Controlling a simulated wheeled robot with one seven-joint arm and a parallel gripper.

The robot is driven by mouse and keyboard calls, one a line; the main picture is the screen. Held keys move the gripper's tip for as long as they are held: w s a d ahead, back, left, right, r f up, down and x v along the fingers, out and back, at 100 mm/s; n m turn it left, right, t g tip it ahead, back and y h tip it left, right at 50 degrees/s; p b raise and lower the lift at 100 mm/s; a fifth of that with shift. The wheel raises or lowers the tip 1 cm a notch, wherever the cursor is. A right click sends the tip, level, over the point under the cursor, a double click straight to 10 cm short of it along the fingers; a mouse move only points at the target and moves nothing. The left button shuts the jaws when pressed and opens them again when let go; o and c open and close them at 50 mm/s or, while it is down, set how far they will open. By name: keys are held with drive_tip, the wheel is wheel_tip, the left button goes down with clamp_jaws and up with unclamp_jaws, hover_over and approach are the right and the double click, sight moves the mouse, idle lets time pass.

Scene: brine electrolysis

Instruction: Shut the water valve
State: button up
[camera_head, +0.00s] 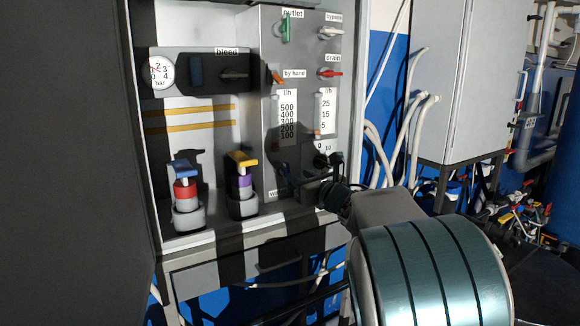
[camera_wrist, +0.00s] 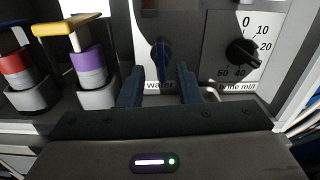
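The water valve (camera_wrist: 163,55) has a dark blue handle that stands upright on the grey panel above the "water" label, in the wrist view. My gripper (camera_wrist: 159,76) is open. Its two blue fingers stand left and right of the handle's lower part, with gaps on both sides. I cannot tell how deep the fingertips reach around the handle. In the head view, my arm and gripper cover the lower right of the panel, and the water valve there is mostly hidden.
Right of the valve is the black brine dial (camera_wrist: 242,52). Left stand a red canister (camera_head: 186,190) and a purple canister (camera_head: 242,184). Above are the outlet handle (camera_head: 286,27), bypass handle (camera_head: 331,31), red drain handle (camera_head: 331,73) and flow tubes. A grey cabinet door (camera_head: 75,150) stands at left.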

sight(289, 169)
drive_tip(key=shift+p+x, duration=1.1)
drive_tip(key=shift+x, duration=2.35)
clamp_jaws()
